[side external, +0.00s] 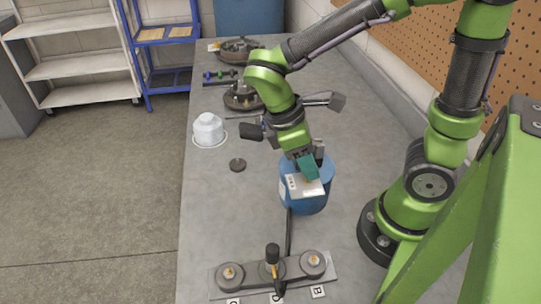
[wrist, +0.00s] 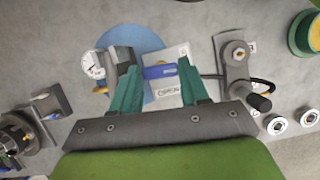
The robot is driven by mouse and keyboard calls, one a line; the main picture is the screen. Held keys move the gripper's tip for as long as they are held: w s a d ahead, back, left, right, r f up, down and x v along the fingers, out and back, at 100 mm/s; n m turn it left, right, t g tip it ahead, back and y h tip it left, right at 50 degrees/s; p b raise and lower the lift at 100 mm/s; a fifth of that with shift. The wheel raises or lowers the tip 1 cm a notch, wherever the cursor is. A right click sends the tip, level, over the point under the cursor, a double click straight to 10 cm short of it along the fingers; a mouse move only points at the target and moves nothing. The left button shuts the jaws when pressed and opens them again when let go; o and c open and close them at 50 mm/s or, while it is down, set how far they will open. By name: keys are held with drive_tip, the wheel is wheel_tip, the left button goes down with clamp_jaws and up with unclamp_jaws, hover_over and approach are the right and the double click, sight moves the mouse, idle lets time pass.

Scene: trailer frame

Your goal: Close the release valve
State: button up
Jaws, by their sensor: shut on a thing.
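The release valve has a blue handle (wrist: 160,71) in front of a white plate (wrist: 165,90) with an "OPEN" label. The plate also shows in the side view (side external: 308,188), on the blue tank (side external: 312,205). The tank's round blue top (wrist: 135,42) lies behind the valve in the wrist view. My gripper (side external: 308,168) is down at the tank. In the wrist view its teal fingers (wrist: 156,70) stand on both sides of the blue handle and are shut on it. The handle is hidden in the side view. A round gauge (wrist: 93,65) sits left of the fingers.
A grey fixture with a black knob (side external: 272,268) stands at the bench's front, joined to the tank by a black hose (side external: 289,232).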

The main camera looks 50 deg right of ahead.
drive_tip(key=shift+w+a+n+t, duration=0.15)
drive_tip(key=shift+n+t, duration=0.15)
drive_tip(key=shift+n, duration=0.3)
drive_tip(key=o, duration=1.1)
drive_tip(key=shift+c, duration=0.2)
drive_tip(key=v, duration=0.8)
drive_tip(key=shift+a, duration=0.15)
